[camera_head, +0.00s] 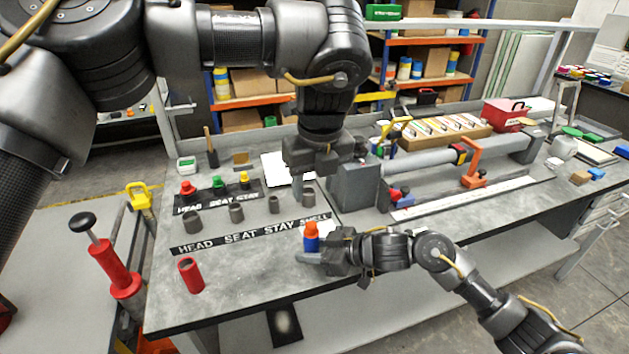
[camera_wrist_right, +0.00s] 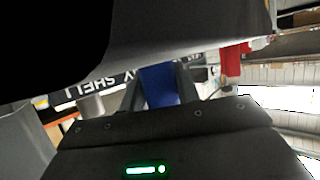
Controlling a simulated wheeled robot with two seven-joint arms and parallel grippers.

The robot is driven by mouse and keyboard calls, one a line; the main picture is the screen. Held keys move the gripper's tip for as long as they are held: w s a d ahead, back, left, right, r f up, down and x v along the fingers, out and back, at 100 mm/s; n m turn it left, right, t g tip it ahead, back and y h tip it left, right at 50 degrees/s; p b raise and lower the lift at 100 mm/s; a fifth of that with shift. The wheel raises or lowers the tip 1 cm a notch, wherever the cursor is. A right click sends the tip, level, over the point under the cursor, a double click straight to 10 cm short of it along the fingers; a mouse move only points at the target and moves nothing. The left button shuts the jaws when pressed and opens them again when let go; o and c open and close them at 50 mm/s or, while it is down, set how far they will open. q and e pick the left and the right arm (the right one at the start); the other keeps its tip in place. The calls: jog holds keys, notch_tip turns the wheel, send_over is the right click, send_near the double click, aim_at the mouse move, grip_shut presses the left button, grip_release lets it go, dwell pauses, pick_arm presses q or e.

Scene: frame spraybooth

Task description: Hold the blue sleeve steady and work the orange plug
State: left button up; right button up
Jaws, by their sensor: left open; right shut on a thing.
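The blue sleeve (camera_head: 311,244) stands upright near the front of the bench with the orange plug (camera_head: 311,229) at its top; how deep the plug sits is unclear. My right gripper (camera_head: 313,258) is shut on the sleeve from the right, low down. The blue sleeve also shows between the fingers in the right wrist view (camera_wrist_right: 160,86); the orange plug is not visible there. My left gripper (camera_head: 308,180) is open and empty, pointing down above and behind the plug, apart from it.
A red sleeve (camera_head: 190,275) stands at the front left. Several grey sleeves (camera_head: 236,212) stand behind the labelled strip (camera_head: 240,238). Red, green and yellow plugs (camera_head: 218,184) sit farther back. A grey block (camera_head: 356,187) stands right of my left gripper. The front-middle bench is clear.

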aim_at(312, 224)
pick_arm(q)
jog(key=f, duration=0.3)
jog(key=w+f, duration=0.1)
jog(key=f, duration=0.7)
jog(key=shift+w+a+f, duration=0.1)
jog(key=shift+w+a, duration=0.1)
jog(key=shift+w, duration=0.05)
pick_arm(e)
jog(key=shift+d, duration=0.1)
pick_arm(q)
grip_shut()
jog(key=c, duration=0.8)
grip_release()
grip_shut()
jog(key=shift+r, duration=0.65)
jog(key=shift+r, duration=2.15)
